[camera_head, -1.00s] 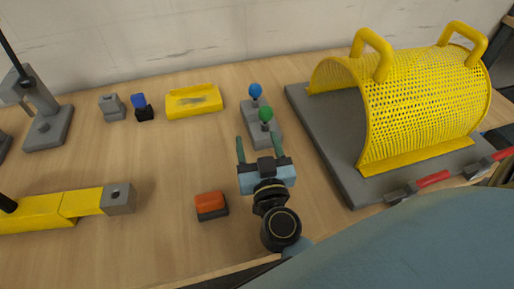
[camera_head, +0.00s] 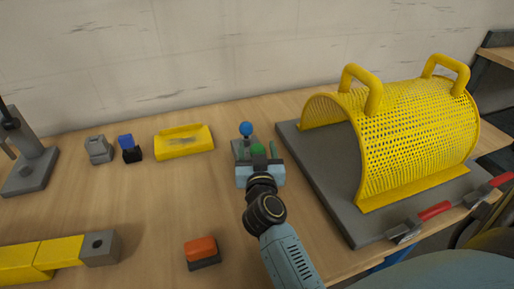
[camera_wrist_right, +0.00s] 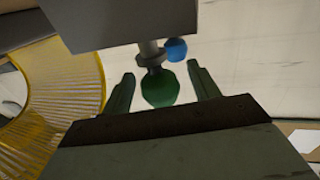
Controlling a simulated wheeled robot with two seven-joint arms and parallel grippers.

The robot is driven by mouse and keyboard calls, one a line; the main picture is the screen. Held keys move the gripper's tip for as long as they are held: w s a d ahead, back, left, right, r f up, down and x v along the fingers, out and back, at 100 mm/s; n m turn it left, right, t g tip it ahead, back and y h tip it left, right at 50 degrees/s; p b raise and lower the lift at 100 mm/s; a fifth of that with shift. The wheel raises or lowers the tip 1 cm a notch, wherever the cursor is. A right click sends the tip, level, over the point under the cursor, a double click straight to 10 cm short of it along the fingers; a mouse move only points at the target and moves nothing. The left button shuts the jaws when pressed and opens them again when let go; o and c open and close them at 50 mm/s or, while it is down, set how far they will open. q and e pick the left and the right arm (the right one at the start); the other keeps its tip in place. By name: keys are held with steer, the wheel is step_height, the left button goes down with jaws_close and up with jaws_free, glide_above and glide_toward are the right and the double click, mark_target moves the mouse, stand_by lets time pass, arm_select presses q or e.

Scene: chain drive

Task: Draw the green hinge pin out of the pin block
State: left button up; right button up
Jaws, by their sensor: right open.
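The green hinge pin (camera_head: 257,149) shows as a round green head, partly covered by my right gripper in the head view. In the right wrist view the green head (camera_wrist_right: 160,88) is on a grey stem coming from the grey pin block (camera_wrist_right: 125,18). My right gripper (camera_wrist_right: 163,86) is open, with one finger on each side of the green head and visible gaps to it. The right gripper (camera_head: 257,153) also hides most of the pin block in the head view. The blue-headed pin (camera_head: 246,129) stands behind the green one. My left gripper is not in view.
A yellow mesh guard (camera_head: 415,125) on a grey plate (camera_head: 330,185) stands close on the right. A yellow tray (camera_head: 184,143), a blue-and-black piece (camera_head: 130,149) and a grey piece (camera_head: 99,149) lie to the left. An orange-and-black block (camera_head: 201,251) lies nearer.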

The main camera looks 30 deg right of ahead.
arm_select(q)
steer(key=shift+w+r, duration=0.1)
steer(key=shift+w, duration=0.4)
arm_select(e)
steer(key=shift+x, duration=0.8)
steer(key=shift+c, duration=0.3)
steer(key=c, duration=1.1)
steer(key=shift+r+p, duration=0.7)
steer(key=shift+p, duration=0.1)
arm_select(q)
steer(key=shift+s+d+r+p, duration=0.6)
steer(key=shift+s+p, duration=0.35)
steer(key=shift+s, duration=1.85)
arm_select(e)
steer(key=shift+r, duration=0.65)
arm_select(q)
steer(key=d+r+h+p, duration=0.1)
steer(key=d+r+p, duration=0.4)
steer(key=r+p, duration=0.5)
arm_select(e)
steer(key=shift+r, duration=3.75)
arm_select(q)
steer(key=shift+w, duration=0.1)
